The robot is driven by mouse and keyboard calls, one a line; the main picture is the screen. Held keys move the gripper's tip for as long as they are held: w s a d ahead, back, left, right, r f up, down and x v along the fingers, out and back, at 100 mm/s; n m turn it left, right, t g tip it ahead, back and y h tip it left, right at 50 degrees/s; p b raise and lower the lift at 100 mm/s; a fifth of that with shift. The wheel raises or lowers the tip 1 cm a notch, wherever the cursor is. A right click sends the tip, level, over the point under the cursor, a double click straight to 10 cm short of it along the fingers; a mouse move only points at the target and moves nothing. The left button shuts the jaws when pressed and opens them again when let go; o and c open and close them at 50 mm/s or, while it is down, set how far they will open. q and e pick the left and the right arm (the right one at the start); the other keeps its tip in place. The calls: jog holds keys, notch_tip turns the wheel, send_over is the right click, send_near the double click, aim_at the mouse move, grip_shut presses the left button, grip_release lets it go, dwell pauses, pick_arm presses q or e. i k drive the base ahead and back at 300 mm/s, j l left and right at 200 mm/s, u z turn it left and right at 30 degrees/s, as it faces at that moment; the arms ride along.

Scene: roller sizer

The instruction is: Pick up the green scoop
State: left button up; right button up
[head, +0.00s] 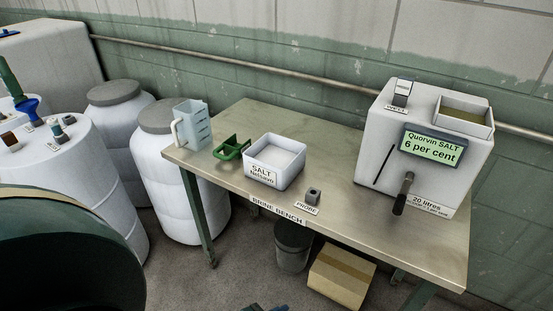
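The green scoop (231,153) lies on the brine bench (345,212), left of the middle. It sits between a clear measuring jug (195,128) on its left and a white tub labelled SALT (262,172) on its right. The scoop is close to the tub and nothing covers it. Neither of my grippers can be made out in the head view.
A small grey probe (313,194) stands near the bench's front edge. A white machine (420,180) with a display fills the right end. White drums (170,190) stand left of the bench. A bucket (293,248) and cardboard box (341,277) are under it. The bench's middle back is clear.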

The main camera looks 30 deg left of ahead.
aim_at(230, 147)
jog(key=u, duration=1.35)
jog(key=i+u, duration=0.25)
jog(key=u, duration=0.15)
